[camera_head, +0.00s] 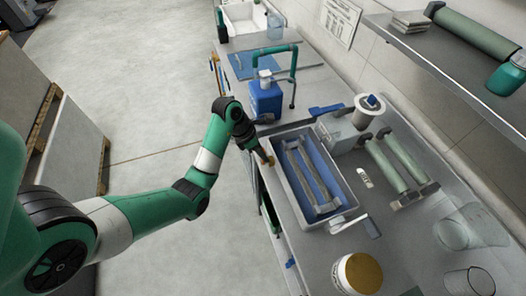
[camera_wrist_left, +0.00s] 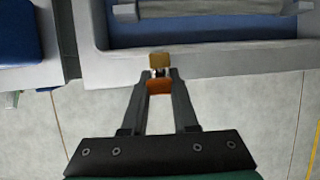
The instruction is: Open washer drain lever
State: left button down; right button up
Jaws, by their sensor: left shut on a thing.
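The washer (camera_head: 351,203) is a grey tray with a blue inside, standing along the front edge of the bench; its grey rim also shows at the top of the left wrist view (camera_wrist_left: 220,66). The drain lever (camera_wrist_left: 160,87) is a small orange piece below a brass-coloured block (camera_wrist_left: 159,61) at the washer's outer wall. My left gripper (camera_head: 264,156) is at the washer's left wall in the head view. In the left wrist view its two fingers (camera_wrist_left: 159,80) are shut on the orange lever, one on each side. My right gripper is not in view.
A shelf (camera_head: 450,72) hangs over the back. The floor in front is open.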

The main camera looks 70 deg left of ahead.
pick_arm(q)
jog(key=shift+a+r+h+p, duration=0.2)
jog(key=shift+a+h+p, duration=0.1)
jog(key=shift+h+p, duration=0.45)
jog(key=shift+a+f+n+h, duration=0.15)
jog(key=shift+a+n+h, duration=0.05)
jog(key=shift+n+h, duration=0.15)
jog(key=shift+a+f+h, duration=0.15)
jog(key=shift+h, duration=0.25)
jog(key=shift+a+f+h+b, duration=0.2)
jog(key=shift+h+b, duration=0.1)
jog(key=shift+h, duration=0.1)
jog(key=h+b, duration=0.1)
jog(key=b, duration=0.2)
jog(key=a+f+n+h+b, duration=0.1)
jog(key=h+b, duration=0.1)
jog(key=b, duration=0.2)
jog(key=shift+f, duration=0.15)
jog(key=shift+a+r+h+b, duration=0.2)
jog(key=shift+h+b, duration=0.4)
jog(key=shift+b, duration=0.2)
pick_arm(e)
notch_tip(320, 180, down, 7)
pick_arm(q)
jog(key=c, duration=0.7)
grip_release()
jog(key=shift+d, duration=0.1)
